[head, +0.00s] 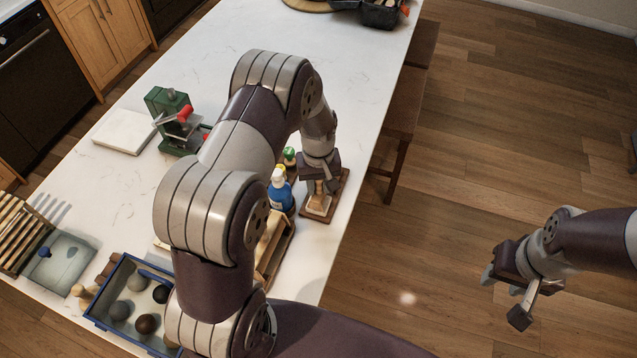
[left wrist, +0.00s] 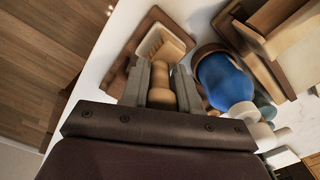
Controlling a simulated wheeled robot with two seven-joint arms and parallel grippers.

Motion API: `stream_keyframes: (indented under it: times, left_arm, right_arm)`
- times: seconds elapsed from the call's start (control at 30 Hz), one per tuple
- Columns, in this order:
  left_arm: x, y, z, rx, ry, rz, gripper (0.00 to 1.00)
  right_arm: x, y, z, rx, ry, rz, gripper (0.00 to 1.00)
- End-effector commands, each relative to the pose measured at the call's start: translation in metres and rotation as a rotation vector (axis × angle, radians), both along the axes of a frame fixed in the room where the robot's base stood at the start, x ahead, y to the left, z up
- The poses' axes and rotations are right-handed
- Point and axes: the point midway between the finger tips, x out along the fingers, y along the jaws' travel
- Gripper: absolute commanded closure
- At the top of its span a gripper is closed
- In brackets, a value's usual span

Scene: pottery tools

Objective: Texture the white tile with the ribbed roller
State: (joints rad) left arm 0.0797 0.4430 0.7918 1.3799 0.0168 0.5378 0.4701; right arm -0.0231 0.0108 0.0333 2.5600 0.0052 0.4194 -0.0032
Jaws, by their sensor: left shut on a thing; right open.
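The ribbed roller (head: 319,203) is on a brown wooden board (head: 335,196) near the counter's right edge. My left gripper (head: 319,187) points down over the board, shut on the roller's wooden handle. In the left wrist view, the turned handle sits between the fingers (left wrist: 162,75) and the pale ribbed end (left wrist: 165,42) shows beyond them. Whether the roller touches the board is unclear. My right gripper (head: 503,297) is open and empty over the floor at the right.
A blue bottle (head: 279,192) and a wooden caddy (head: 273,245) stand close left of the board. A blue tray of balls (head: 130,300) and a wooden rack (head: 20,235) are at lower left. The counter's middle is partly hidden by my arm.

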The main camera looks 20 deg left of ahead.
Motion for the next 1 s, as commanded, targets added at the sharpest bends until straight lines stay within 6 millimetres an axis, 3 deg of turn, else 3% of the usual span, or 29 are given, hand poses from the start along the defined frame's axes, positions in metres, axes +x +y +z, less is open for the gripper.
stream_keyframes:
  times: [1.0]
  left_arm:
    - [-0.003, -0.018, -0.003, -0.001, 0.007, 0.001, 1.00]
  right_arm:
    - [0.000, 0.000, 0.002, 0.000, 0.000, 0.000, 0.57]
